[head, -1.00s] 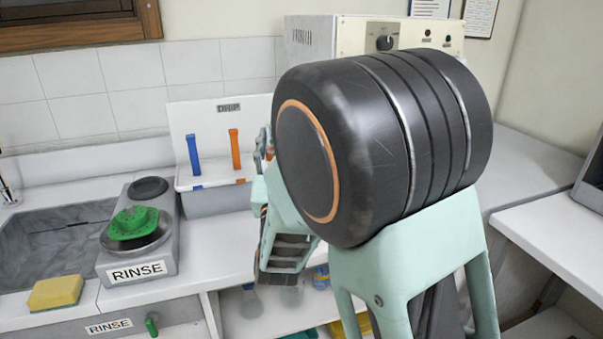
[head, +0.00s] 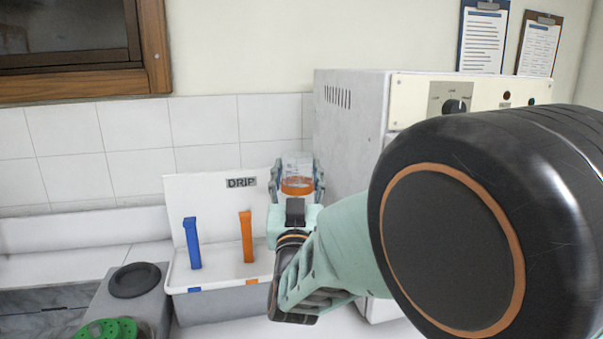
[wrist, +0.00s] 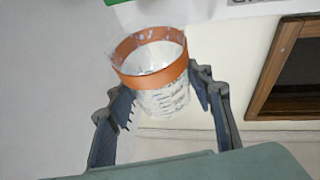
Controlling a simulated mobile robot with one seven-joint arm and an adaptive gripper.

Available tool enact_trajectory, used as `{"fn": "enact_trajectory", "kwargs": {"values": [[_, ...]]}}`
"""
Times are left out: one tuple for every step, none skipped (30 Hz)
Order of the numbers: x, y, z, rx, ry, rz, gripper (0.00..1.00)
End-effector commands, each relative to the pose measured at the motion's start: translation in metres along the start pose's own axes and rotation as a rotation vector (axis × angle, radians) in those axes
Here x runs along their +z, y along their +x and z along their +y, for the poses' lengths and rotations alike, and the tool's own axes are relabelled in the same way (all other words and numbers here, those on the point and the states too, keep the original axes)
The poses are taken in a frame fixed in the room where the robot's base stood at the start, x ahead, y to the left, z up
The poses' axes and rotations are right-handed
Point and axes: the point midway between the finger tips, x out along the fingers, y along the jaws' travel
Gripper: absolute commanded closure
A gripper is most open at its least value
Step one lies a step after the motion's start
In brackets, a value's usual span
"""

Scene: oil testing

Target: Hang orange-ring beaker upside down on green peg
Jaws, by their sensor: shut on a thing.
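The orange-ring beaker (head: 296,170) is clear glass with an orange band. My gripper (head: 298,180) is shut on its sides and holds it in the air by the right end of the drip rack (head: 217,252). In the head view the orange band is at the beaker's lower end. In the wrist view the beaker (wrist: 165,98) shows its open, orange-banded end facing away from my gripper (wrist: 163,90). A small green piece (wrist: 113,3) shows at the wrist view's top edge, perhaps the green peg. No green peg shows in the head view, where my arm covers the rack's right part.
A blue peg (head: 192,243) and an orange peg (head: 246,237) stand on the rack. A white box with a knob (head: 350,125) stands close on the right. A rinse unit (head: 135,283) with a green piece (head: 108,328) is at lower left.

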Motion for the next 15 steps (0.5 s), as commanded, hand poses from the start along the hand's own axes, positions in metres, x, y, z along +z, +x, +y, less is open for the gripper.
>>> {"fn": "enact_trajectory", "kwargs": {"values": [[0.0,0.0,0.0,0.0,0.0,0.001,0.77],[0.0,0.0,0.0,0.0,0.0,0.001,0.77],[0.001,-0.001,0.0,0.0,0.001,0.001,0.77],[0.002,-0.001,0.0,0.0,0.0,0.0,0.77],[0.004,-0.002,0.0,0.0,0.0,0.0,0.77],[0.006,-0.002,0.0,0.0,0.0,0.0,0.77],[0.008,-0.003,0.0,0.0,0.0,0.0,0.77],[0.01,-0.004,0.0,0.0,0.0,0.0,0.77],[0.013,-0.005,0.0,0.0,0.0,-0.001,0.77],[0.016,-0.006,0.0,0.0,-0.001,-0.001,0.77],[0.019,-0.008,0.0,-0.001,-0.001,-0.001,0.77],[0.023,-0.01,0.0,-0.001,-0.001,-0.002,0.77],[0.027,-0.011,0.0,-0.001,-0.001,-0.002,0.77],[0.031,-0.013,0.0,-0.001,-0.001,-0.002,0.77],[0.036,-0.015,-0.001,-0.001,-0.001,-0.002,0.77]]}}
